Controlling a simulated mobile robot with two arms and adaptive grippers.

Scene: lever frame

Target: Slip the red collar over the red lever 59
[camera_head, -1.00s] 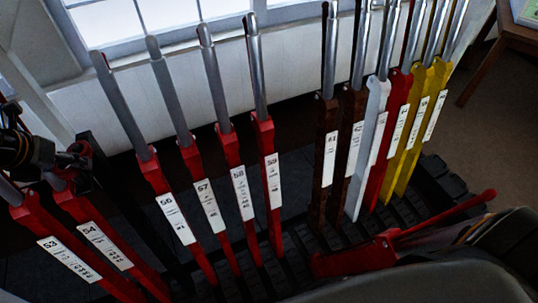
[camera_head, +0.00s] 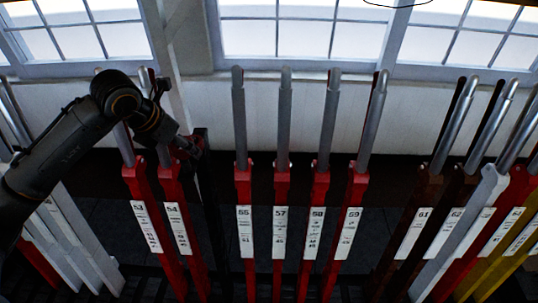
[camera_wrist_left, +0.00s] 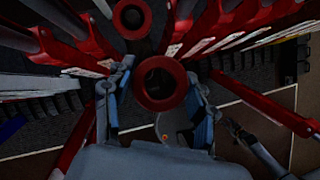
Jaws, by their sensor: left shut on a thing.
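The red lever 59 (camera_head: 357,187) stands in the middle of the head view, rightmost of a group of red levers, its bare silver handle (camera_head: 373,120) pointing up. My left gripper (camera_head: 190,147) is to its left, beside lever 54 and well apart from lever 59. In the left wrist view, my left gripper (camera_wrist_left: 158,108) is shut on the red collar (camera_wrist_left: 161,104), a ring with its dark hole facing the camera. I cannot make out the collar in the head view.
Red levers 58 (camera_head: 318,190), 57 (camera_head: 282,190) and 55 or 56 (camera_head: 243,190) stand close beside lever 59. Levers 53 (camera_head: 138,185) and 54 (camera_head: 170,185) are under my left arm. Brown lever 61 (camera_head: 425,190) stands right, past a gap. Another red ring (camera_wrist_left: 132,33) shows in the wrist view.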

